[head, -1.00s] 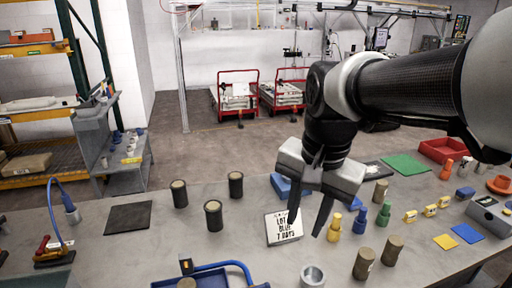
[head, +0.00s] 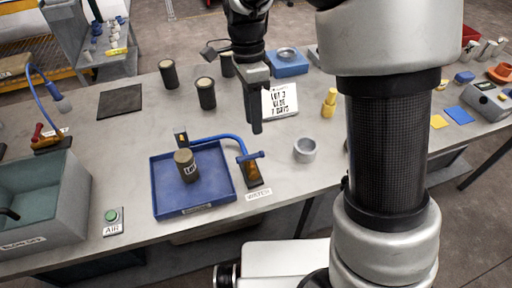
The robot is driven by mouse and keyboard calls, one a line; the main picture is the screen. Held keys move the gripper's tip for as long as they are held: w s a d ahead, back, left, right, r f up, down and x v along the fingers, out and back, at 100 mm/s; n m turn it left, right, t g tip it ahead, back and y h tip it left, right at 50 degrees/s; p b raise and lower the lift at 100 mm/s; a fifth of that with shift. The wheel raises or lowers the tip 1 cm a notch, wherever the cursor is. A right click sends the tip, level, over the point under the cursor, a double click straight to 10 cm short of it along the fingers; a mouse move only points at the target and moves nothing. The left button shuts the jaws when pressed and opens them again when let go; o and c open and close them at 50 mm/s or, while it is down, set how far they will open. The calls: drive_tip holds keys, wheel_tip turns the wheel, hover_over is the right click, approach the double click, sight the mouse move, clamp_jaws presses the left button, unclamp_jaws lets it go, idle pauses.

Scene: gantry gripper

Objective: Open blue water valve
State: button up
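The blue water valve (head: 250,158) stands at the right side of the blue tray (head: 158,185), with a blue handle on a dark and orange mount. A label reading WATER (head: 258,195) lies just in front of it. A blue hose arcs from the valve over the tray's back edge to a small nozzle on the left. My gripper (head: 256,128) points down above the table behind the valve, apart from it. It shows nearly edge-on, the fingers overlapping, so the gap between them is hidden. Nothing shows held in it.
A brown cylinder (head: 187,165) stands in the blue tray. A grey metal cup (head: 305,149) stands right of the valve, and a white sign (head: 281,101) stands behind my gripper. A sink (head: 60,205) and green AIR button (head: 111,216) are at left. My arm hides part of the right side.

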sight(250, 158)
drive_tip(key=f, duration=0.3)
drive_tip(key=s+f, duration=0.1)
drive_tip(key=f, duration=0.3)
drive_tip(key=s+f, duration=0.1)
drive_tip(key=f, duration=0.2)
drive_tip(key=shift+d+f, duration=0.15)
drive_tip(key=shift+d, duration=0.15)
clamp_jaws()
